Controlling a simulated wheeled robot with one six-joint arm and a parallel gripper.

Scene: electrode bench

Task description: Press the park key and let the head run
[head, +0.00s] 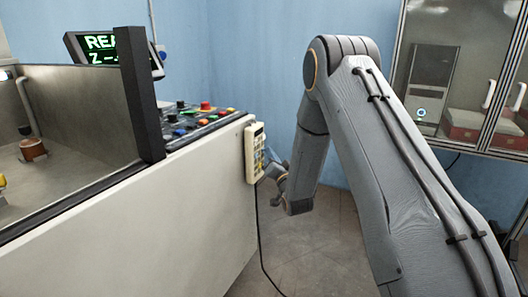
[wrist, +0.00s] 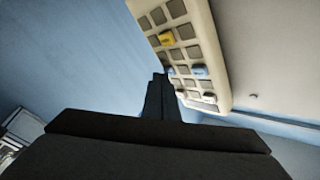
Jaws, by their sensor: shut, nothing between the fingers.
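A cream pendant (head: 254,152) with a keypad hangs on the end face of the machine. In the wrist view the pendant (wrist: 222,85) shows several grey keys, a yellow key (wrist: 167,39), blue keys (wrist: 199,71) and a pale key (wrist: 209,98). I cannot read which one is the park key. My gripper (head: 268,170) is shut and empty beside the pendant's lower part. In the wrist view its fingertips (wrist: 160,77) overlap the left edge of the keypad by the lower rows, partly hiding a blue key. I cannot tell whether they touch.
The machine's panel (head: 190,128) carries several coloured buttons. A tilted display (head: 112,55) reads "REA" and "Z", partly hidden by a dark post (head: 138,85). A cable (head: 262,240) hangs below the pendant. A glass-fronted cabinet (head: 455,70) stands at right. The floor (head: 325,240) beside the machine is clear.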

